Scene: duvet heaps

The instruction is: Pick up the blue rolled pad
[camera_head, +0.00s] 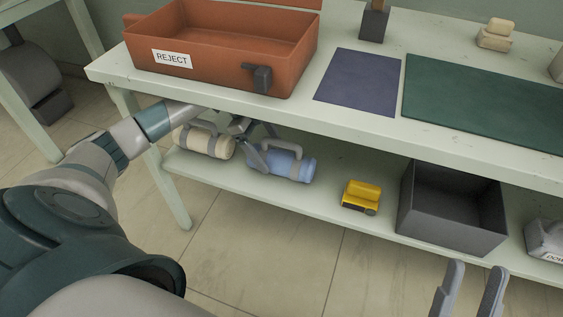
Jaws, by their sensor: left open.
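The blue rolled pad (300,168) lies on the lower shelf of the pale green table, with grey straps and a grey handle on top. My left gripper (261,147) reaches in under the tabletop and is at the pad's left end. Its fingers are spread, one at the front of the pad's left end and one behind. I cannot tell whether they touch the pad. My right gripper (468,292) is at the bottom right, away from the pad, with its two fingers apart and nothing between them.
A cream rolled pad (205,142) lies left of the blue one. A yellow object (361,195) and a dark grey bin (453,238) stand to the right on the shelf. An orange REJECT tray (220,68) sits on the tabletop (310,115), whose edge overhangs the shelf.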

